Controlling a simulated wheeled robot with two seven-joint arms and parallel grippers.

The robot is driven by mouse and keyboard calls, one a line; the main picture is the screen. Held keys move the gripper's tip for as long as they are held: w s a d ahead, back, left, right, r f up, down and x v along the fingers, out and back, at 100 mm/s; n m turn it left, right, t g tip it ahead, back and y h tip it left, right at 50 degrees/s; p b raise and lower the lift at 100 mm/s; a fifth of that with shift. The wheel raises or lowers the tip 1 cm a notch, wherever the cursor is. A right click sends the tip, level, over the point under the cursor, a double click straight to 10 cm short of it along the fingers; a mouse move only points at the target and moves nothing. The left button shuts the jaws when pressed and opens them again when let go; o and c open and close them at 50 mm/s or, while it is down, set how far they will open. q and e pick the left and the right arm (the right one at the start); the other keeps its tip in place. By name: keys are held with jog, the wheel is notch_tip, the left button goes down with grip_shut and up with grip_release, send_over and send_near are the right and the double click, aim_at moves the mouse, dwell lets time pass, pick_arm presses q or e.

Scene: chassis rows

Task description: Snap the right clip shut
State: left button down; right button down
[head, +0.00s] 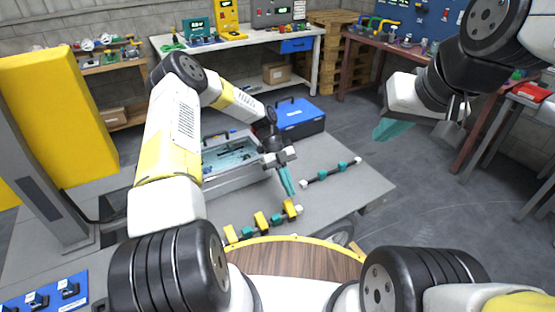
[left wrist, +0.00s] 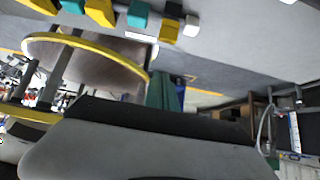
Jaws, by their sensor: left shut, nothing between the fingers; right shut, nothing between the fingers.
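The near row (head: 247,232) lies on the grey table, with yellow clips and teal blocks along a dark bar. Its right yellow clip (head: 290,207) is at the right end, beside a white end block (head: 299,210). In the left wrist view this clip (left wrist: 168,31) is at the top; I cannot tell whether it is open or shut. My left gripper (head: 290,192) is shut and empty, its teal fingertips pointing down close to the clip; contact is unclear. My right gripper (head: 382,134) is shut and empty, raised at the upper right, away from the rows.
A second row (head: 321,175) with teal blocks and white ends lies farther back. A grey tray (head: 225,178) with dark parts and a blue toolbox (head: 297,118) stand behind. The table's right side is clear. A round wooden top (head: 290,260) with yellow rim is nearest me.

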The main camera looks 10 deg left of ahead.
pick_arm(q)
jog(key=shift+d+r, duration=0.1)
jog(key=shift+r, duration=0.6)
jog(key=w+a+f, duration=0.1)
jog(key=w+a, duration=0.4)
jog(key=w, duration=0.2)
jog(key=shift+w+a, duration=0.4)
